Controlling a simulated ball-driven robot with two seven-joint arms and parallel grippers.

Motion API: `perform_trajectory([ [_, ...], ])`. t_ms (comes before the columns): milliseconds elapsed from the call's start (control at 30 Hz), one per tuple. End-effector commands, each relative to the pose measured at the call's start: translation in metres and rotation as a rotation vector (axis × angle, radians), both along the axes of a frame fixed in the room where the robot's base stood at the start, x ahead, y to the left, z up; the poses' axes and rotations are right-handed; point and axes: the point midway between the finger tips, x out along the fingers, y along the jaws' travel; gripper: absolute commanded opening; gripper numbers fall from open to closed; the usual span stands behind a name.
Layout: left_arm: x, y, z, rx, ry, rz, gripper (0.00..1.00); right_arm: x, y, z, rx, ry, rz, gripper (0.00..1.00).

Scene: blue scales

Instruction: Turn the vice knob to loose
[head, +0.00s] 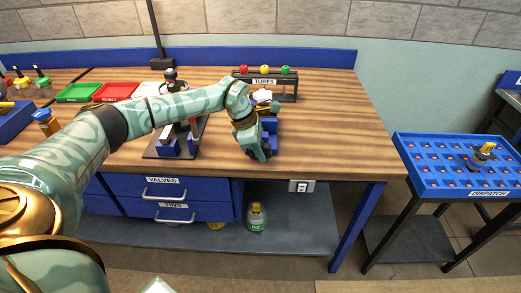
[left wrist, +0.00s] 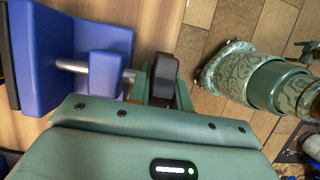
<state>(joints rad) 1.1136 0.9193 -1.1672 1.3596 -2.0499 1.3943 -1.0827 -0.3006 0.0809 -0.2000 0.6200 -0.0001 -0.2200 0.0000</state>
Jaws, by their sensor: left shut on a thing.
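The blue vice (head: 270,126) stands near the front edge of the wooden workbench, partly hidden behind my left gripper (head: 260,152). In the left wrist view, the vice (left wrist: 38,55) shows its blue jaws and a metal screw rod running toward my gripper. A dark knob (left wrist: 163,75) shows at the end of the rod, between the green fingers of my left gripper (left wrist: 162,88). The left gripper is shut on the knob. The gripper covers the knob in the head view, and any loose or tight marking is hidden.
A rack labelled TUBES (head: 265,82) stands behind the vice. A dark stand with blue blocks (head: 168,148) is left of it. Red (head: 115,91) and green (head: 77,92) trays lie further left. A blue DISPATCH tray (head: 445,187) stands apart at right. Bench space right of the vice is clear.

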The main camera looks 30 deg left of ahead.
Motion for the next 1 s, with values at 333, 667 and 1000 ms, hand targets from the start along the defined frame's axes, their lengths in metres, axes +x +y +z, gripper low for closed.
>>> perform_trajectory([
  [333,0.000,0.003,-0.004,-0.219,-0.134,0.004,0.00,-0.006,0.000,-0.021,0.000,0.015,0.000,0.75],
  [667,0.000,0.002,-0.001,-0.328,-0.204,0.002,0.00,-0.010,0.000,-0.033,0.000,0.024,0.000,0.75],
  [1000,0.000,0.002,0.001,-0.346,-0.216,0.001,0.00,-0.011,0.001,-0.034,0.001,0.026,0.000,0.75],
])
